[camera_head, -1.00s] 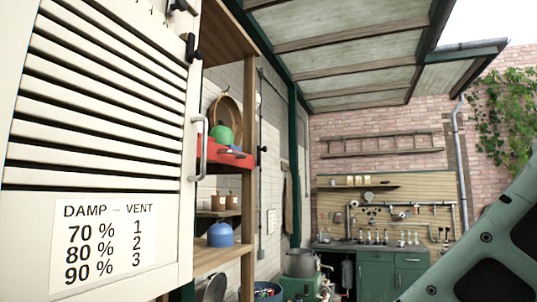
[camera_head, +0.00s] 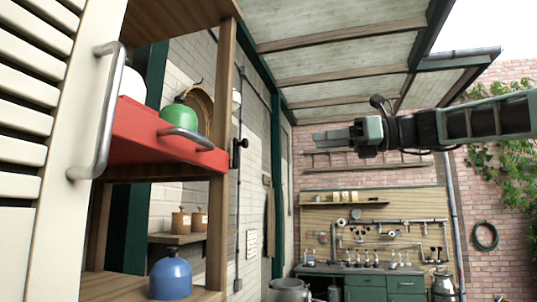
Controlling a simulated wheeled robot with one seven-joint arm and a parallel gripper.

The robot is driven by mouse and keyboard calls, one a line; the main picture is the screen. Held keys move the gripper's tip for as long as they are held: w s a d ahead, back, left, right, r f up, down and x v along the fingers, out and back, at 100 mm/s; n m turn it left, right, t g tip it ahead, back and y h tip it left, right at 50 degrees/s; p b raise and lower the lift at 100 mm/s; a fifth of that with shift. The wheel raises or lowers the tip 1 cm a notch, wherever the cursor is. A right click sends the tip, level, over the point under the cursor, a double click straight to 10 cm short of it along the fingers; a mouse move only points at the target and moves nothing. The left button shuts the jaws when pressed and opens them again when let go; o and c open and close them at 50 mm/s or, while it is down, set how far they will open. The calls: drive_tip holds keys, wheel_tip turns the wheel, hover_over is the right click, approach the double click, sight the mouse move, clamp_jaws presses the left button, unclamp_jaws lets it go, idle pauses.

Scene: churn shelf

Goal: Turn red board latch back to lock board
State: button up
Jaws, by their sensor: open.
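The red board (camera_head: 140,133) sits in the wooden shelf at left, with a grey bar handle (camera_head: 185,138) on its front. A green rounded vessel (camera_head: 190,118) and a white rounded thing (camera_head: 131,84) stand on it. A small black fitting (camera_head: 238,153) shows at the shelf's right post; I cannot tell whether it is the board's latch or how it is turned. My gripper (camera_head: 318,137) is at upper centre, open and empty, its fingers pointing left. In the picture it is well right of the board and the fitting, touching neither.
A white louvred door (camera_head: 40,150) with a long grey handle (camera_head: 97,115) covers the left edge. A blue vessel (camera_head: 170,278) stands on the lower shelf. A green workbench (camera_head: 385,285) stands far back. Between gripper and shelf post there is open air.

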drive_tip(key=r, duration=0.1)
drive_tip(key=p, duration=0.8)
approach(247, 142)
drive_tip(key=x, duration=0.6)
drive_tip(key=shift+w+a+r, duration=0.1)
drive_tip(key=shift+w+a, duration=0.1)
drive_tip(key=shift+a, duration=0.15)
drive_tip(key=shift+w+a, duration=0.3)
drive_tip(key=shift+a, duration=0.35)
drive_tip(key=shift+c, duration=0.3)
clamp_jaws()
